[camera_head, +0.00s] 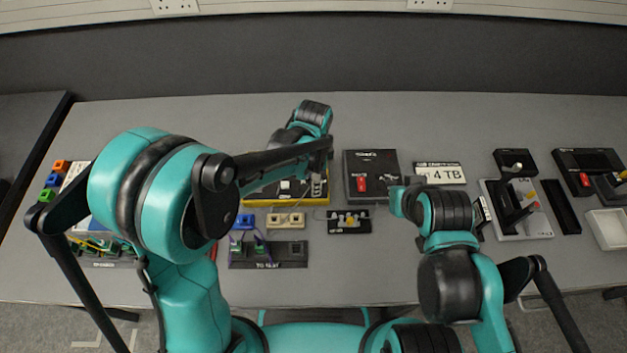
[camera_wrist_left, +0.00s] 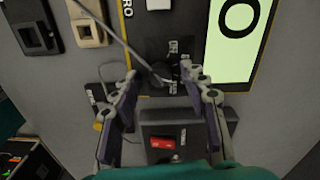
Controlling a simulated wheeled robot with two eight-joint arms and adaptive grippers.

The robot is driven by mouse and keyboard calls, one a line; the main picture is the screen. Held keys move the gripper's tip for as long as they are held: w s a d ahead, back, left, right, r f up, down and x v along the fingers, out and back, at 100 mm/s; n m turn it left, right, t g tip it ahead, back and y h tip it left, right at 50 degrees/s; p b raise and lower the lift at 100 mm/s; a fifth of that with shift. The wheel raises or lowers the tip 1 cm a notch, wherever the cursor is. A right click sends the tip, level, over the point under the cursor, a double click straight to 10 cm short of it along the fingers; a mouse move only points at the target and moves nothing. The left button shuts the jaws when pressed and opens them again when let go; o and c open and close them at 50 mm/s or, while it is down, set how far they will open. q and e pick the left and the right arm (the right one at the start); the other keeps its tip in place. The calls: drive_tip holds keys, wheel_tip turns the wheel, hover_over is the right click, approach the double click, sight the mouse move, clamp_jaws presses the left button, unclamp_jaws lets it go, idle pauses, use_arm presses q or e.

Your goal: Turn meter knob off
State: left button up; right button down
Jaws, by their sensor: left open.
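The meter is a black box with a yellow edge. In the head view the meter (camera_head: 318,193) lies mid-table, partly covered by my left arm. In the left wrist view the meter (camera_wrist_left: 180,22) fills the top, with a pale lit display (camera_wrist_left: 232,50) reading a large "0". Its dark round knob (camera_wrist_left: 160,72) sits beside the display, small and dim; its pointing direction cannot be told. My left gripper (camera_wrist_left: 158,78) is open, its two fingers spread either side of the knob. In the head view my right arm is bent over the right half; its fingers do not show.
A black box with a red switch (camera_head: 372,172) stands right of the meter, close to my left fingers. A small black block with yellow parts (camera_head: 348,222) and a connector strip (camera_head: 268,256) lie in front. A thin grey cable (camera_wrist_left: 128,45) runs to the knob area.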

use_arm(q)
clamp_jaws()
drive_tip(key=shift+n, duration=0.4)
drive_tip(key=n, duration=0.7)
drive_tip(key=shift+n, duration=0.3)
drive_tip(key=n, duration=0.3)
drive_tip(key=shift+n, duration=2.2)
